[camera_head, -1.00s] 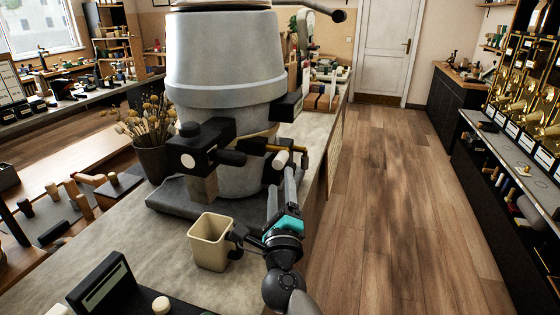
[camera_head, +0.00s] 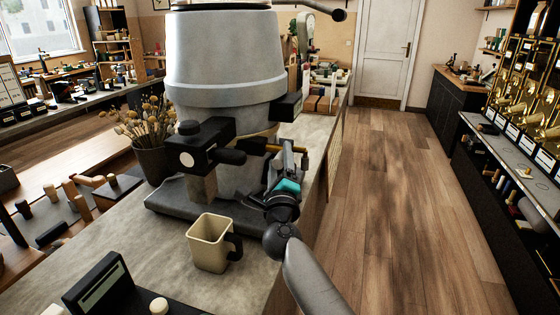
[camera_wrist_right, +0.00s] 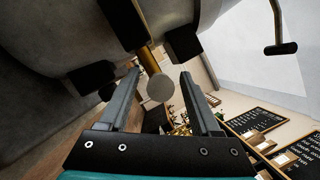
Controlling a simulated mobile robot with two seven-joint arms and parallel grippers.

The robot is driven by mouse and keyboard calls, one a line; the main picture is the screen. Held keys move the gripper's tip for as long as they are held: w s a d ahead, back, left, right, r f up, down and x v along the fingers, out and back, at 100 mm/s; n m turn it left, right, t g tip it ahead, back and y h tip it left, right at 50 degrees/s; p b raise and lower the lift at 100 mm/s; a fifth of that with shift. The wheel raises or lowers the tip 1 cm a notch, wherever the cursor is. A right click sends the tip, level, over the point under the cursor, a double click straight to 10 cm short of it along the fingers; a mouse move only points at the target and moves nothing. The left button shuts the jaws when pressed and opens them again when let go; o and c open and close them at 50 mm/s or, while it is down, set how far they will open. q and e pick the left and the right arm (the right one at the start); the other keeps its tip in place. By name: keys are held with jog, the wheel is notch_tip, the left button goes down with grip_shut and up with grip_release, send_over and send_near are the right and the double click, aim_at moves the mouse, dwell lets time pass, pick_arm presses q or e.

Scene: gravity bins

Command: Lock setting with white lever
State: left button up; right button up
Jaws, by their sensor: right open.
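The large grey grinder (camera_head: 225,60) stands on the worktop, with black parts on its lower front. A brass rod (camera_head: 272,147) sticks out to the right from there. My right gripper (camera_head: 291,150) is at the rod's outer end. In the right wrist view, the open fingers of the right gripper (camera_wrist_right: 159,77) lie either side of the white end, with gaps visible. In the head view the fingers largely hide that end. My left gripper is out of view.
A cream mug (camera_head: 207,245) with a black handle stands on the worktop (camera_head: 150,240), close to my right arm. A pot of dried flowers (camera_head: 152,160) is left of the grinder. Open wooden floor (camera_head: 400,200) lies to the right.

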grip_shut()
dwell(0.3)
dwell(1.0)
